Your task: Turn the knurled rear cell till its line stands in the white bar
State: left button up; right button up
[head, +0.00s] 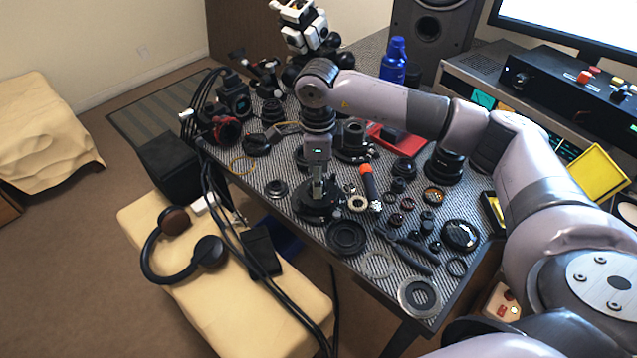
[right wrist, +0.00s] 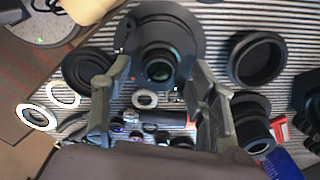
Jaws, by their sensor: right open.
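My right gripper (head: 317,190) points down at a round black lens assembly (head: 318,210) standing on the striped mat (head: 245,178). In the right wrist view my right gripper (right wrist: 154,66) is open, one finger on each side of the assembly's dark round cell (right wrist: 159,64). The cell sits on a wide black disc (right wrist: 192,22). I see a gap between the fingers and the cell, and I cannot tell whether either finger touches it. The cell's line and the white bar cannot be made out in either view. My left gripper is not in view.
An orange-handled tool (head: 368,183), a large black ring (head: 347,237) and several small rings and lenses lie close to the right of the assembly. A blue bottle (head: 394,62) stands behind. Headphones (head: 180,245) rest on the cream bench in front.

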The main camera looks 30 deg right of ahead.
notch_tip(320, 180, up, 8)
jog(key=shift+f, duration=0.15)
dwell(0.3)
